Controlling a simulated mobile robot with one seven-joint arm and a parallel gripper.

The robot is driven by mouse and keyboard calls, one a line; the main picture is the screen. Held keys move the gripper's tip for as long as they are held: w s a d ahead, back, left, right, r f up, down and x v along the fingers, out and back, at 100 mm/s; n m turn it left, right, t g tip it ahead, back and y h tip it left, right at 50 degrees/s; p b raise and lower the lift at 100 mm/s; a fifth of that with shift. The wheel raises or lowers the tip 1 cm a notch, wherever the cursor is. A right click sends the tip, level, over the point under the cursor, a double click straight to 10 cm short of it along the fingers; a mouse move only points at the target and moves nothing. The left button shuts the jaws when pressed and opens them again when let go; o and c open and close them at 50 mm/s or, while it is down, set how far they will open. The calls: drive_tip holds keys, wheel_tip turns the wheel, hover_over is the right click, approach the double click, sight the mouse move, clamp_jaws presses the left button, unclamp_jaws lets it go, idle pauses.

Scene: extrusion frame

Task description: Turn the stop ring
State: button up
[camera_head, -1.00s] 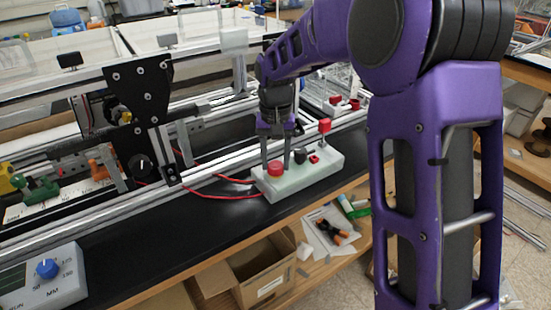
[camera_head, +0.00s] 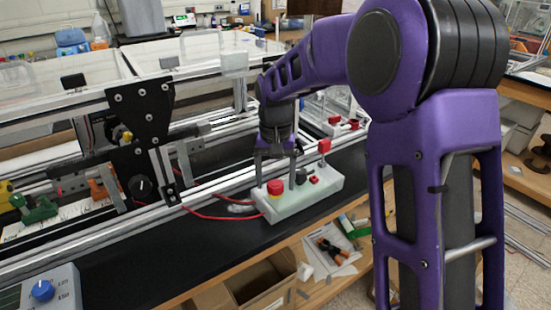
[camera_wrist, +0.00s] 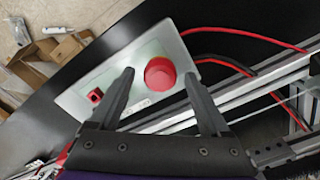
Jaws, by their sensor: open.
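The red stop knob (camera_head: 275,187) with a yellow collar stands on the pale control box (camera_head: 315,195). The knob also shows in the wrist view (camera_wrist: 160,73), round and upright on the box face. My gripper (camera_head: 275,178) is open above the box, pointing down, with one finger on each side of the knob. In the wrist view its fingers (camera_wrist: 158,82) are spread, with gaps showing between them and the knob. The fingers hide parts of the box face.
Red cables (camera_head: 222,216) run off left. Aluminium rails lie behind. A cardboard box (camera_head: 258,282) sits below the bench's front edge.

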sight(275, 183)
wheel_tip(275, 183, up, 17)
drive_tip(key=p, duration=0.2)
idle(0.4)
